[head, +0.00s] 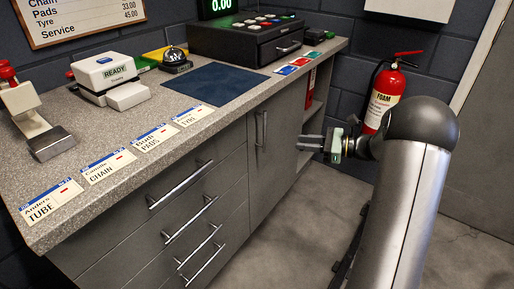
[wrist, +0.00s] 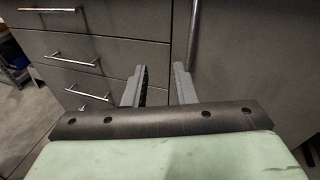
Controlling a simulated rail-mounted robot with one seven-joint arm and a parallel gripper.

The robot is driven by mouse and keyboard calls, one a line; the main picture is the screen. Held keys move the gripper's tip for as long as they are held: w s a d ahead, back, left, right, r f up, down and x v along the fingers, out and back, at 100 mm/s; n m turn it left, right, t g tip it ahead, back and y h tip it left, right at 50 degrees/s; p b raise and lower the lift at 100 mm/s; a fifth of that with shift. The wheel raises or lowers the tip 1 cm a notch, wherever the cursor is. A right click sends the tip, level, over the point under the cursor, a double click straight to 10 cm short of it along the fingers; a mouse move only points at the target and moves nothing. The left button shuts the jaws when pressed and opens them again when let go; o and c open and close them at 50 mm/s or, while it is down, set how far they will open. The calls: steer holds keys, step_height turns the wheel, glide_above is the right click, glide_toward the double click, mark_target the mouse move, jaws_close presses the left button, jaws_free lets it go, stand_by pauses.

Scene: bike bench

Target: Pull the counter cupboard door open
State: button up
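The grey cupboard door (head: 280,155) is at the right end of the counter's front and looks shut. Its upright bar handle (head: 261,131) is near the door's left edge. My gripper (head: 306,142) is in front of the counter, to the right of the handle in the head view, with a gap between them. In the wrist view my gripper (wrist: 159,76) has its two fingers apart with nothing between them. The handle (wrist: 193,36) shows there just beyond the right finger, outside the gap. The door (wrist: 252,55) fills the right side; the handle's lower end is hidden.
Drawers with bar handles (head: 180,185) lie left of the door. The counter top (head: 225,118) carries cards, a blue mat (head: 216,86), a bell and a cash drawer. A red fire extinguisher (head: 384,95) stands at the wall behind my arm. Floor (head: 310,205) before the door is clear.

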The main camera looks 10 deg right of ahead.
steer(key=w+d+f+m+t, duration=0.2)
steer(key=d+f, duration=0.1)
steer(key=d, duration=0.1)
steer(key=b, duration=0.4)
glide_toward(265, 130)
steer(key=x, duration=1)
steer(key=shift+w+f, duration=0.15)
steer(key=shift+w, duration=0.15)
steer(key=shift+p, duration=0.3)
jaws_close()
